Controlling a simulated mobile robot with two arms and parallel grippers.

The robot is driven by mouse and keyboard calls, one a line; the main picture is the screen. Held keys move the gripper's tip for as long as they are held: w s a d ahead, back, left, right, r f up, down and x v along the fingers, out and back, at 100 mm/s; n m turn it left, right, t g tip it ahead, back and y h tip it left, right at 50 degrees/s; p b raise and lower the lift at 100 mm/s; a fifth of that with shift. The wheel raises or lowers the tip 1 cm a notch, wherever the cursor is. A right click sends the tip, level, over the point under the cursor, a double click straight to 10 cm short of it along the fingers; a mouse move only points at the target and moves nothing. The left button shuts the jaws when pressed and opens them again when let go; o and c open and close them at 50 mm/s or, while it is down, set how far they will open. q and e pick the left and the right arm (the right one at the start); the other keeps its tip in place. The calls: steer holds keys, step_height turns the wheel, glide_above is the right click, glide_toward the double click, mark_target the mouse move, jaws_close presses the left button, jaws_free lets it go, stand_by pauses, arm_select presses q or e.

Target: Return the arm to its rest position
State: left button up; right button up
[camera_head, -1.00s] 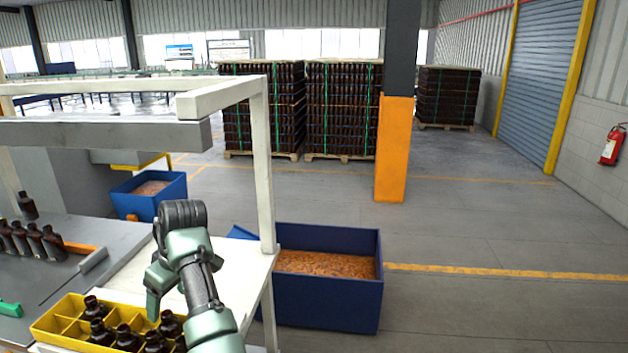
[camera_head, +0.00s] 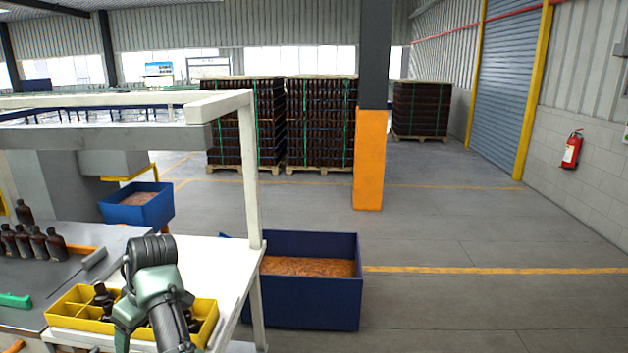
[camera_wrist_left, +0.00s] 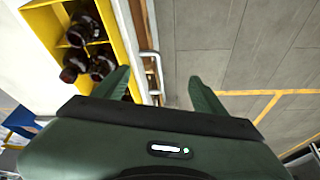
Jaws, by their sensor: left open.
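My left arm (camera_head: 158,285) rises from the bottom of the head view and folds in front of the yellow crate (camera_head: 62,322), hiding part of it. I cannot make out its fingertips there. In the left wrist view my left gripper (camera_wrist_left: 160,84) is open, its two green fingers wide apart with nothing between them. The crate's yellow wall (camera_wrist_left: 128,50) is at upper left there, with dark amber bottles (camera_wrist_left: 86,28) inside, left of the fingers. Bottles in the crate (camera_head: 102,296) also show in the head view. My right gripper is in neither view.
The crate stands on a white table (camera_head: 205,262) with a white frame post (camera_head: 251,180). Several bottles (camera_head: 38,243) stand on the grey worktop at left. A blue bin (camera_head: 305,300) of orange bits stands right of the table. The floor at right is clear.

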arm_select(q)
steer(key=s+a+f+m+t, duration=0.15)
steer(key=s+f+m, duration=0.45)
steer(key=s+f, duration=0.65)
steer(key=s+d+f+m+h, duration=0.25)
steer(key=s+d+m, duration=0.25)
steer(key=s+d, duration=0.45)
steer(key=s+d+f+m+h, duration=0.25)
steer(key=s+d+m, duration=0.25)
steer(key=s+d, duration=0.4)
step_height(320, 180, down, 31)
steer(key=s+a+b, duration=0.2)
steer(key=b, duration=0.3)
steer(key=s+a+f+g+b, duration=0.2)
steer(key=s+f+b, duration=0.2)
steer(key=s+f, duration=1.3)
step_height(320, 180, down, 4)
steer(key=shift+a+f+m+b, duration=0.1)
steer(key=shift+a+m+b, duration=0.2)
